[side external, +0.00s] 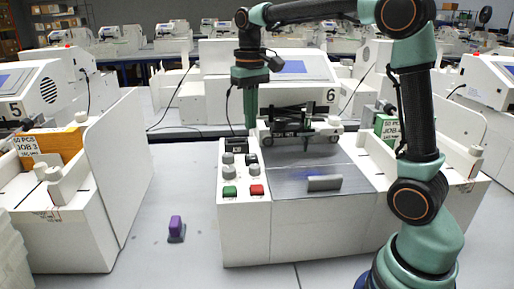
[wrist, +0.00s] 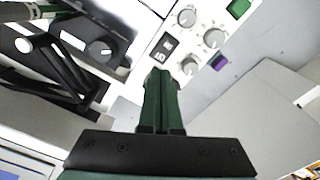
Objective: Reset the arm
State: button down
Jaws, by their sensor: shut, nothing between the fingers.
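My arm stands at the right in the side view and reaches left over the plotter (side external: 245,235). My gripper (side external: 250,124) points down behind the plotter's knob panel, above its back left. In the wrist view my gripper (wrist: 160,75) shows two green fingers pressed together, with nothing between them. The knob panel (wrist: 205,28) with its small display lies just beyond the fingertips in that view.
A small purple block on a dark base (side external: 176,228) is on the table left of the plotter. Green (side external: 229,191) and red (side external: 257,190) buttons are on the panel. A white partition (side external: 118,165) stands left, with an orange-filled tray (side external: 62,144) beyond.

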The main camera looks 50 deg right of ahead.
jog(key=s+a+f+n+t, duration=0.1)
jog(key=s, duration=0.3)
jog(key=s+a+n+t, duration=0.1)
jog(key=s+a+t, duration=0.1)
jog(key=s, duration=0.2)
jog(key=s+a+f+t, duration=0.1)
jog(key=s+a+t, duration=0.1)
jog(key=s, duration=0.2)
jog(key=shift+s+f+n, duration=0.35)
jog(key=shift+s+n, duration=0.05)
jog(key=shift+s+a+f+t, duration=0.1)
jog(key=shift+s+f+t, duration=0.05)
jog(key=shift+f+t, duration=0.15)
